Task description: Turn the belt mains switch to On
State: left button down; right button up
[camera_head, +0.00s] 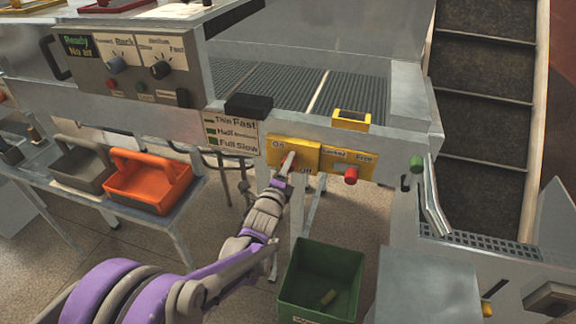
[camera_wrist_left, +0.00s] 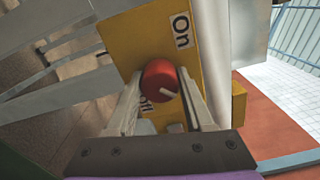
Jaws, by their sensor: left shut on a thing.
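The belt mains switch is a red knob (camera_wrist_left: 160,81) on a yellow plate (camera_head: 309,155) at the front of the belt frame. The plate reads "On" at its upper left and "Off" lower down. My left gripper (camera_head: 287,166) reaches up to the switch and hides most of the knob in the head view. In the left wrist view, its two fingers are on either side of the red knob, shut on it. A pale pointer line on the knob slants toward the lower right there, away from "On". The "Off" label is partly covered. My right gripper is not in view.
A second yellow plate (camera_head: 338,162) with a red knob (camera_head: 351,175) reads "Locked" and "Free" just to the right. A green bin (camera_head: 320,255) stands below. An orange tray (camera_head: 140,183) is on the left table. A control panel (camera_head: 130,68) is at upper left.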

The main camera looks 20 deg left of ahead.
pick_arm(q)
jog(key=shift+c, duration=1.5)
grip_release()
jog(key=shift+s, duration=0.1)
jog(key=s, duration=1)
jog(key=shift+s+a, duration=0.2)
jog(key=shift+s, duration=0.1)
